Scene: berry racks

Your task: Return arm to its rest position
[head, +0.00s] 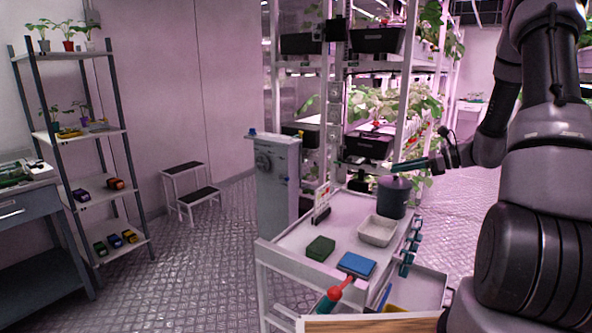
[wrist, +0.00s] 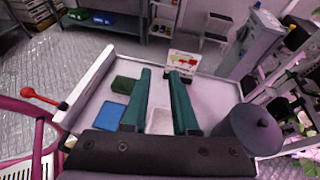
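My arm (head: 545,150) comes down the right side of the head view and bends toward the rack. My gripper (head: 398,167) is held above the cart, over the dark cylindrical canister. In the wrist view the two teal fingers of my gripper (wrist: 161,73) are apart, with nothing between their tips. The pale tray shows below, through the gap between them. The gripper touches nothing that I can see.
The white cart (head: 340,225) carries a dark canister (head: 393,197), a pale tray (head: 377,231), a green block (head: 320,248) and a blue block (head: 357,265). Plant racks (head: 405,70) stand close behind. A step stool (head: 190,189) and shelf (head: 95,130) stand left. Floor between is clear.

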